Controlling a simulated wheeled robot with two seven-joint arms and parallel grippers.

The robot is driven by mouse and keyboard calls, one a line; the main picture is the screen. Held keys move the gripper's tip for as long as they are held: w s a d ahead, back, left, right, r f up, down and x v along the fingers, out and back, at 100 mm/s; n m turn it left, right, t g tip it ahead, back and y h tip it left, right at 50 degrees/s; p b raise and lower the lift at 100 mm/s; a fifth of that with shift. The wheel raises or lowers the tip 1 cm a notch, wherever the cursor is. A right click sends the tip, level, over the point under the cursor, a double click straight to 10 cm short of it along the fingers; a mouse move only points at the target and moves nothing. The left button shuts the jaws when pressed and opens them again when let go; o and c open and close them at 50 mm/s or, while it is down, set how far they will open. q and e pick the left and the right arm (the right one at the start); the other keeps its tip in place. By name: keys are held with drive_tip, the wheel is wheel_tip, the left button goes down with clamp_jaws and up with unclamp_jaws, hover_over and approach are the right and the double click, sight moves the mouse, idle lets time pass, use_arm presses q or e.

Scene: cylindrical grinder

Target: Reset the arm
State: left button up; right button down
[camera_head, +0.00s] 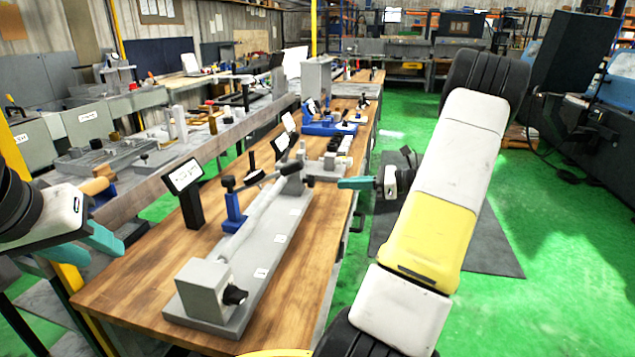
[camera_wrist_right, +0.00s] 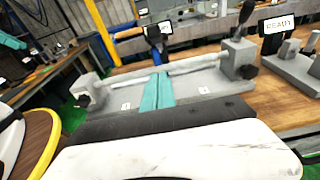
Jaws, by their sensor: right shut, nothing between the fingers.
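My right gripper (camera_head: 357,183) is at the right edge of the wooden bench in the head view, beside the grey grinder. Its teal fingers (camera_wrist_right: 158,92) lie side by side in the right wrist view, shut and empty, overlapping the grinder in the picture. My left gripper (camera_head: 92,243) is at the left, by the bench's left edge, with its two teal fingers apart and nothing seen between them. The grey grinder (camera_head: 255,260) stands on the bench with a long pale cylinder (camera_head: 252,215) lying between its end blocks. It also shows in the right wrist view (camera_wrist_right: 205,80).
The wooden bench (camera_head: 140,283) carries a black post with a small display (camera_head: 184,176), a blue stand (camera_head: 234,212) and a further blue fixture (camera_head: 322,124). A cluttered grey side bench (camera_head: 145,190) is on the left. Open green floor (camera_head: 560,240) lies to the right.

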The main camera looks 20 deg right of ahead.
idle(0.3)
drive_tip(key=s+a+r+n+g+h, duration=0.1)
drive_tip(key=s+a+r+n+g, duration=0.1)
drive_tip(key=s+a+n, duration=0.3)
drive_tip(key=a+r+n+g+h, duration=0.2)
drive_tip(key=a+r+g, duration=0.1)
drive_tip(key=a, duration=0.4)
drive_tip(key=s+a+r+n+g+h, duration=0.1)
drive_tip(key=s+a+r+n+g, duration=0.1)
drive_tip(key=s+a+n, duration=0.3)
drive_tip(key=s+a+r+n+t+h, duration=0.1)
drive_tip(key=s+a+r+n+h, duration=0.1)
drive_tip(key=s+n, duration=0.4)
drive_tip(key=s+a+r+n+t+h, duration=0.2)
drive_tip(key=s+a+n+h, duration=0.2)
drive_tip(key=s+n, duration=0.2)
drive_tip(key=shift+a+n+t+h, duration=0.25)
drive_tip(key=shift+n+t+h, duration=0.05)
drive_tip(key=shift+n, duration=0.7)
drive_tip(key=shift+r, duration=0.1)
